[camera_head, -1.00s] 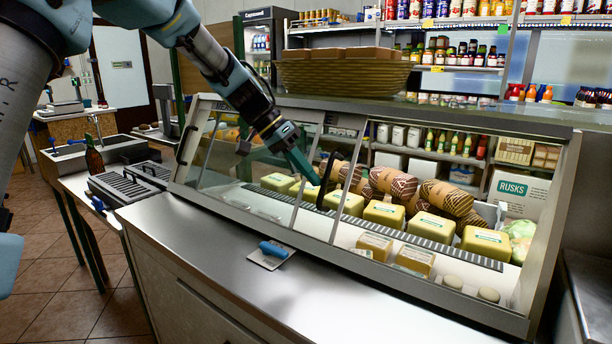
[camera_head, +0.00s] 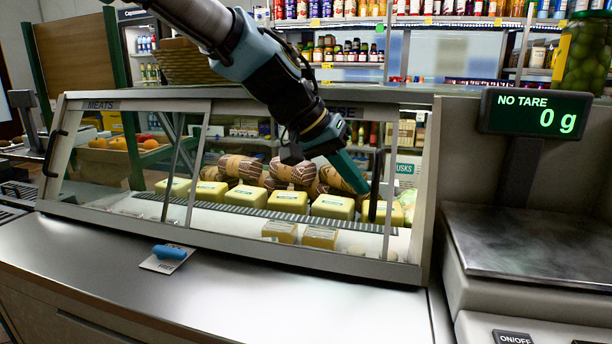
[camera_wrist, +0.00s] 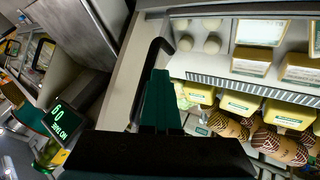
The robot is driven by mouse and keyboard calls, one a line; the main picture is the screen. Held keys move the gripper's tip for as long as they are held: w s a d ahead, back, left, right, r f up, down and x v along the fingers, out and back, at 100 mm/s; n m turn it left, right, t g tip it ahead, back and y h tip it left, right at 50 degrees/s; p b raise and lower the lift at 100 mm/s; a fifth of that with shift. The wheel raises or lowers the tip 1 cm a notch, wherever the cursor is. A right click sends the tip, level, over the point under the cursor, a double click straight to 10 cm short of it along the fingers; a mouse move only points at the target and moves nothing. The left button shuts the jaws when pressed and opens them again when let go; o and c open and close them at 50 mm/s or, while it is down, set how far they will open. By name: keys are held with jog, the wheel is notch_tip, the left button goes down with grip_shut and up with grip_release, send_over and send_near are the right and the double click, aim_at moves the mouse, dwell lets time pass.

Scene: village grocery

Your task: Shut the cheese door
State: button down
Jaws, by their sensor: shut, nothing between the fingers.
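The glass-fronted case has a MEATS label at left and a partly hidden cheese label at right. The cheese door (camera_head: 286,178) is a sliding pane over the right part, with a narrow open gap between its right frame and the case's right end. Its dark upright handle (camera_head: 377,172) is near that right edge; it also shows in the wrist view (camera_wrist: 146,75). My gripper (camera_head: 362,187) is shut and empty, its teal fingertips (camera_wrist: 160,75) just left of the handle in the head view. Whether they touch it I cannot tell.
Yellow cheese blocks (camera_head: 333,206) and patterned sausages (camera_head: 293,171) lie inside the case. A scale with a green display (camera_head: 535,113) stands close at the right.

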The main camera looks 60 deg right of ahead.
jog(key=s+d, duration=0.1)
jog(key=s, duration=0.5)
jog(key=shift+d+p, duration=0.25)
jog(key=shift+p, duration=0.05)
jog(key=shift+s+r, duration=0.1)
jog(key=shift+s, duration=0.05)
